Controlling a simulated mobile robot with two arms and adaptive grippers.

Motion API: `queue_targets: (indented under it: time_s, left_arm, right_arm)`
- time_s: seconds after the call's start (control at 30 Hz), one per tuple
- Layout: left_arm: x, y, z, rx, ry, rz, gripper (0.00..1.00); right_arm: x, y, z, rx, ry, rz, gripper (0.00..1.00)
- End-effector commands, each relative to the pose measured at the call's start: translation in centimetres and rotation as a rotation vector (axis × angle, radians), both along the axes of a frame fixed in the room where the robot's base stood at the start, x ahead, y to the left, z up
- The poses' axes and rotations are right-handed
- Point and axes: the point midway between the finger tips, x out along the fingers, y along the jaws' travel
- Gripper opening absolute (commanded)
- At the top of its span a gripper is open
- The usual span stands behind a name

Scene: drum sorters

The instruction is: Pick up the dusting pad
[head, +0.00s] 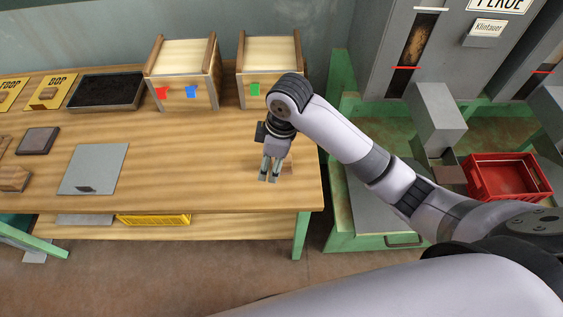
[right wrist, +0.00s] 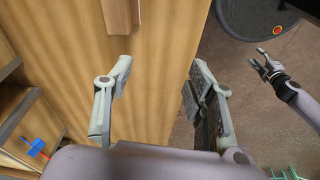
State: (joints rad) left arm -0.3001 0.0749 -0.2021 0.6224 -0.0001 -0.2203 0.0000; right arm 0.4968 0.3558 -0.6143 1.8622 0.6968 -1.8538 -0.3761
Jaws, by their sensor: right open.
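A small wooden block (head: 287,169), which may be the dusting pad, lies near the right front corner of the workbench, partly hidden behind my right gripper (head: 270,174). In the right wrist view the block (right wrist: 121,16) shows at the top edge, cut off by the frame, so its underside is hidden. My right gripper (right wrist: 157,80) is open and empty, its fingers apart over the bench top, with the block beyond the fingertips. My left gripper (right wrist: 258,60) shows in the right wrist view, away from the bench over the floor, its fingers apart.
The workbench (head: 210,150) also holds a grey plate (head: 100,165), a dark pad (head: 38,140), a black tray (head: 106,90) and two wooden bins (head: 183,75) (head: 268,72). A red crate (head: 507,177) stands right. The bench middle is clear.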

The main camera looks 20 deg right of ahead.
Motion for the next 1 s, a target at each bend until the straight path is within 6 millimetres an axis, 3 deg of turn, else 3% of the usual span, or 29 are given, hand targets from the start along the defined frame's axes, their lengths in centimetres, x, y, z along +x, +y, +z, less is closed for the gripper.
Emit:
queue_targets:
  time_s: [0.03,0.2,0.43,0.57,1.0]
  left_arm:
    - [0.0,0.0,0.0,0.000,0.000,0.000,0.40]
    - [0.0,0.1,0.1,0.001,-0.001,-0.001,0.40]
    - [0.0,0.4,0.1,0.004,0.000,-0.001,0.40]
    - [0.0,0.5,0.4,0.005,0.001,-0.001,0.40]
    - [-0.1,0.5,1.7,0.006,0.002,0.002,0.40]
  right_arm:
    - [1.6,-0.8,1.6,-0.038,-0.002,0.043,0.50]
    - [4.5,-3.0,5.5,-0.125,0.031,0.149,0.50]
    - [5.9,-4.7,8.0,-0.175,0.060,0.201,0.50]
    - [5.9,-4.8,6.7,-0.178,0.068,0.205,0.50]
    - [5.8,-4.8,-2.3,-0.177,0.064,0.204,0.50]
